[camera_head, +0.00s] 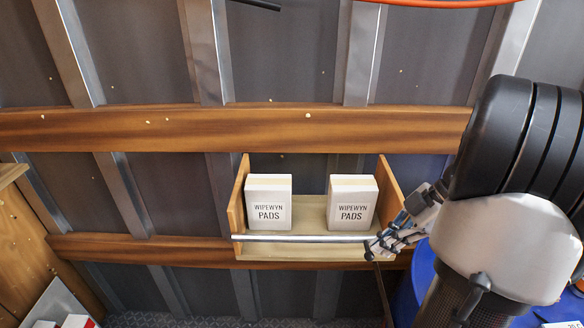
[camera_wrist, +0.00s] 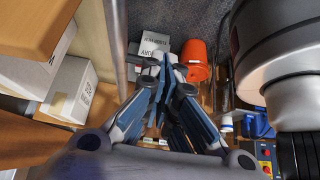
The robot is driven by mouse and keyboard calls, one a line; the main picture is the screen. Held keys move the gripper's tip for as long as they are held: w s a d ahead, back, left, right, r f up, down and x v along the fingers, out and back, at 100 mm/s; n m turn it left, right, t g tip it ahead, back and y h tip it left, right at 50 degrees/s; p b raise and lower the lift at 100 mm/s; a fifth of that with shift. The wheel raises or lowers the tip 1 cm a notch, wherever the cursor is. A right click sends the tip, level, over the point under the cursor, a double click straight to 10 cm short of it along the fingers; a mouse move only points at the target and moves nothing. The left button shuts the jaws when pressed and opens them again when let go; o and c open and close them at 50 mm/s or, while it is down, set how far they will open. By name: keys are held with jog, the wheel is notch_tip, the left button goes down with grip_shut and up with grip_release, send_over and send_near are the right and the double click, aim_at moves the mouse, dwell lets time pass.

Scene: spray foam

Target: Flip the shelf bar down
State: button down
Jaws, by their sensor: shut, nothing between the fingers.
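The shelf (camera_head: 311,213) is a small wooden tray on the wall with upright side panels. The shelf bar (camera_head: 300,238), a thin silver rod, runs level across its open front, before the lower part of two white boxes. In the wrist view the bar (camera_wrist: 116,45) runs up and down, left of the fingers. In the wrist view my gripper (camera_wrist: 166,68) is shut and empty. I cannot tell whether a finger touches the bar.
Two Wipewyn Pads boxes, left (camera_head: 269,202) and right (camera_head: 351,202), stand on the shelf. A blue drum (camera_head: 425,285) is below my arm at the right. In the wrist view an orange bucket (camera_wrist: 196,62) and boxes (camera_wrist: 153,48) lie beyond the fingers.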

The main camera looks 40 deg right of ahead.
jog(key=v, duration=1.1)
jog(key=shift+f, duration=0.1)
